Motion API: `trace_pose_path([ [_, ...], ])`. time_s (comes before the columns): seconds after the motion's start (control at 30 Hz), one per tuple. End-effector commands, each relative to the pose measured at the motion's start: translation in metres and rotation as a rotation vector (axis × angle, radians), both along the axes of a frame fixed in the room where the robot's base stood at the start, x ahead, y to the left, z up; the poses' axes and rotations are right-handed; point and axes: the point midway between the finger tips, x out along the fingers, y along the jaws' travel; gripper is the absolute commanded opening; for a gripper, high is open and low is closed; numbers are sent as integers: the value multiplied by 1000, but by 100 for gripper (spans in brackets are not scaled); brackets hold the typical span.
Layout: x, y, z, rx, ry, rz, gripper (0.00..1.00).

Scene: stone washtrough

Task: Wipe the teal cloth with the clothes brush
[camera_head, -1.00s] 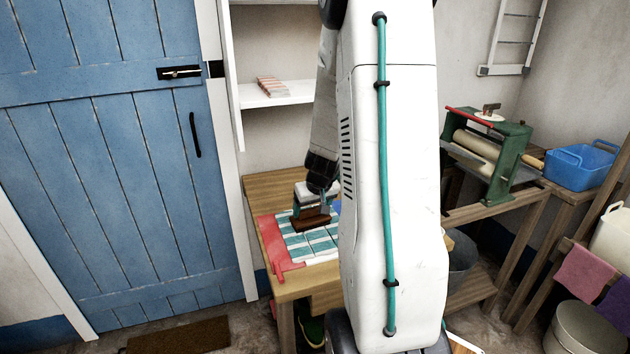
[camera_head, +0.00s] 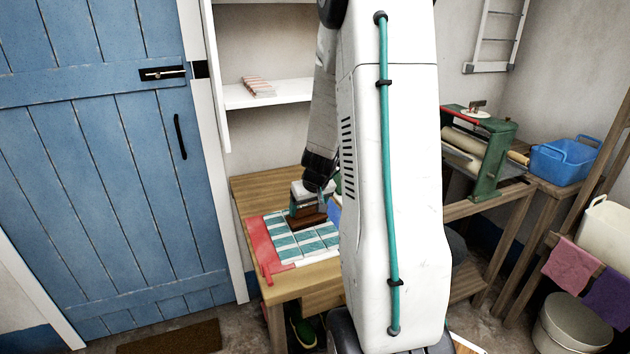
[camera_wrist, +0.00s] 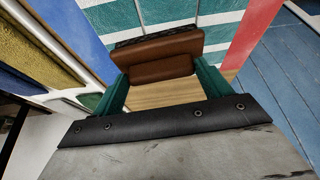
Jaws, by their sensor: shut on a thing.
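The teal cloth (camera_head: 286,241), banded in teal and white, lies flat on a wooden table. It also fills much of the top of the wrist view (camera_wrist: 215,35). The clothes brush (camera_head: 308,219) has a brown wooden body and dark bristles, seen in the wrist view (camera_wrist: 160,50). My gripper (camera_head: 306,206) is shut on the brush, one teal finger at each side. The brush is over the far part of the cloth, bristles toward it; I cannot tell whether they touch.
A red strip (camera_head: 264,250) runs along the cloth's left edge. Bare wood of the table (camera_head: 262,190) shows behind. A blue door (camera_head: 100,180) stands left, a white shelf (camera_head: 285,95) behind. A green mangle (camera_head: 490,160) and blue tub (camera_head: 563,160) are right.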

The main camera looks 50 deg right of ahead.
Motion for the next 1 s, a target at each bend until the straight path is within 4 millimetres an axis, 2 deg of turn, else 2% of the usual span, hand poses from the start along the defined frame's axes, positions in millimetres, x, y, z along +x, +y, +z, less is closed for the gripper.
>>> trace_pose_path([
  [0.1, -1, -2, 22, -6, -1, -3, 55],
  [0.6, -3, -5, 66, -6, -1, -10, 55],
  [0.8, -3, -5, 79, -5, 1, -10, 55],
  [1.0, -3, -4, 80, -3, 3, -10, 55],
])
